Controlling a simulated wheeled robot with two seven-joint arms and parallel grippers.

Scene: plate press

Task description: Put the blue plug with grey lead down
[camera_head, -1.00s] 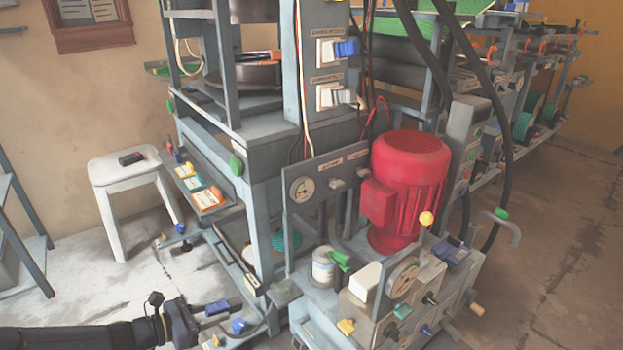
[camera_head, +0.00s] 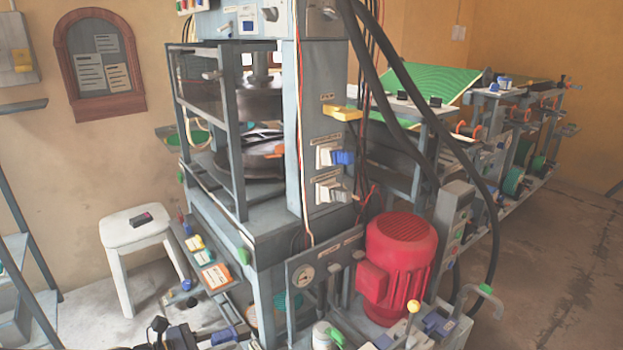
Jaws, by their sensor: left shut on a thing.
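My left gripper (camera_head: 212,338) is at the bottom edge of the head view, left of the press frame. It is shut on a small blue piece (camera_head: 223,335), which looks like the blue plug. The fingers hide part of it, and I cannot make out its grey lead. Another blue plug (camera_head: 343,157) sits in the upper white socket on the press's grey column. A grey plug (camera_head: 338,196) is in the lower socket, with a lead hanging near it. My right gripper is not in view.
A white stool (camera_head: 134,224) with a small dark object on it stands at the left. A sloping tray (camera_head: 201,258) with coloured cards juts from the press near my gripper. A red motor (camera_head: 398,262) stands at the right. Thick black hoses hang in front of the machine.

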